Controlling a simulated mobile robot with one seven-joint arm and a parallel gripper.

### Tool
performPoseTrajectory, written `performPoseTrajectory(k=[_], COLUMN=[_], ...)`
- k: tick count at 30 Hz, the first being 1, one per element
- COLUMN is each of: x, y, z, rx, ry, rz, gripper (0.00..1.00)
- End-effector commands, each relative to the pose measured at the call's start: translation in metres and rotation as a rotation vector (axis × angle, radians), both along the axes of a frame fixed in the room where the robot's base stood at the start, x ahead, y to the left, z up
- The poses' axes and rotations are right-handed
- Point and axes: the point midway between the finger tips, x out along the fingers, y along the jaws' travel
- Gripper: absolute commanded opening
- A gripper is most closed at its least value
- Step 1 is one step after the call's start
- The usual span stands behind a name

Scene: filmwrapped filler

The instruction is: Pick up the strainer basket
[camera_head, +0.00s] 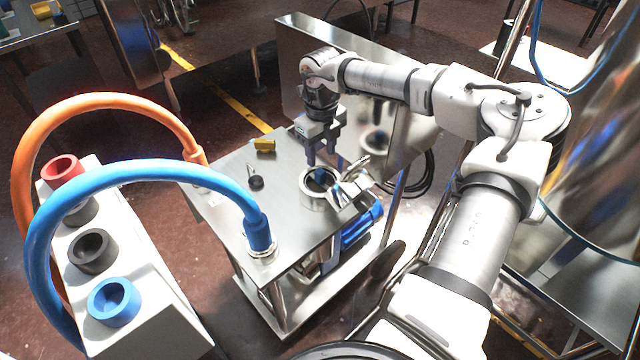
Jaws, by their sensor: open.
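A round metal housing (318,201) with an open top stands on the steel table of a small cart. Something dark and bluish (321,181) shows inside its mouth; it may be the strainer basket, but it is too small and shaded to tell. My gripper (324,162) points down just above and behind the housing's mouth. Its two fingers are apart, with nothing seen between them. Whether the fingertips reach the rim cannot be told from this view.
A shiny clamp or fitting (349,187) sits close to the housing's right side. Orange (110,100) and blue hoses (130,182) arch at left. A steel panel (290,55) stands behind.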

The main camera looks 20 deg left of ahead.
Motion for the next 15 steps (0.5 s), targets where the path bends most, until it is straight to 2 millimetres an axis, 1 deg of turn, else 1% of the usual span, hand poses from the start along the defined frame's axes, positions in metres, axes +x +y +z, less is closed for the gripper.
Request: performPoseTrajectory(k=[8,11,15], x=[0.000,0.000,0.000], y=[0.001,0.002,0.003], z=[-0.016,-0.029,-0.052], rx=[0.001,0.000,0.001], ry=[0.002,0.002,0.002], rz=[0.001,0.001,0.000], gripper=[0.45,0.45,0.45])
